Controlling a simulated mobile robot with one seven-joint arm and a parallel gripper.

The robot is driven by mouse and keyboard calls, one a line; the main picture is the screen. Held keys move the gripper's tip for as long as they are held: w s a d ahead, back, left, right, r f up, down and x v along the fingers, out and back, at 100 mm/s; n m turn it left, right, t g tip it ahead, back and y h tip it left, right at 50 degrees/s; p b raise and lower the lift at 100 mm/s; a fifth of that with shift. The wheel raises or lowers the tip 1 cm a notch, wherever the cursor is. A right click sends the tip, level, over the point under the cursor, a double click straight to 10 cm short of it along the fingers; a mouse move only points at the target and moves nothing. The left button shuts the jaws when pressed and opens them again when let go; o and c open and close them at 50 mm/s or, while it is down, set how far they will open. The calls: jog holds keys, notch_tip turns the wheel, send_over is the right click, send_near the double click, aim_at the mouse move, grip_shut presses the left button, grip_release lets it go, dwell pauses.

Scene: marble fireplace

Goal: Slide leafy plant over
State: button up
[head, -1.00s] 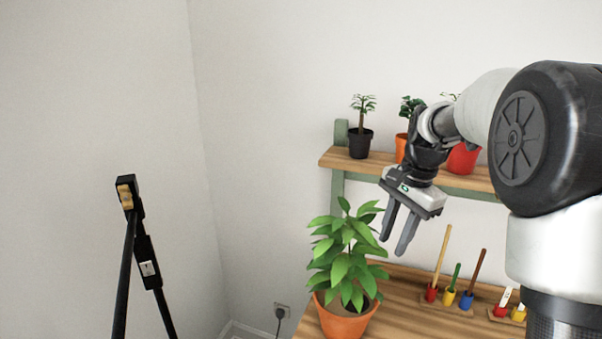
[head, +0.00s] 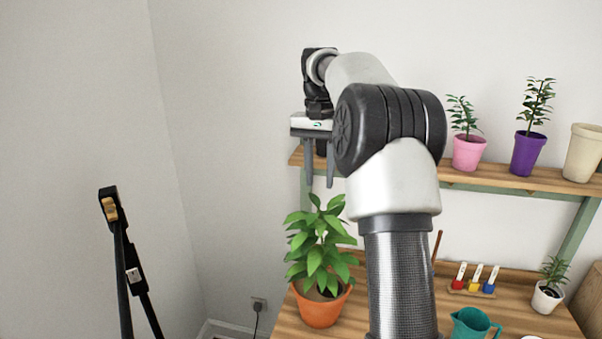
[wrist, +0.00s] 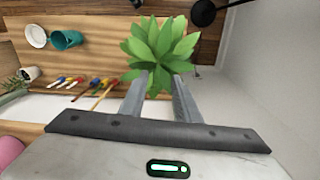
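The leafy plant (head: 318,255) stands upright in an orange terracotta pot (head: 321,306) at the left end of the wooden table (head: 288,325). My gripper (head: 319,185) points down just above the plant's top leaves, with its two fingers apart and nothing between them. In the wrist view the plant (wrist: 160,46) shows beyond the fingertips of my gripper (wrist: 161,82), and its leaves hide the pot there. I cannot tell whether the fingertips touch the top leaves.
A shelf (head: 508,180) behind holds a pink pot (head: 468,153), a purple pot (head: 528,153) and a cream pot (head: 583,153). A black tripod (head: 125,260) stands at left.

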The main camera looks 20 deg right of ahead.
jog(key=shift+d+f, duration=0.1)
jog(key=shift+d, duration=0.05)
notch_tip(320, 180, down, 17)
jog(key=shift+s+f+b, duration=0.1)
jog(key=shift+s+b, duration=0.05)
jog(key=shift+b, duration=0.4)
dwell(0.3)
grip_shut()
dwell(1.3)
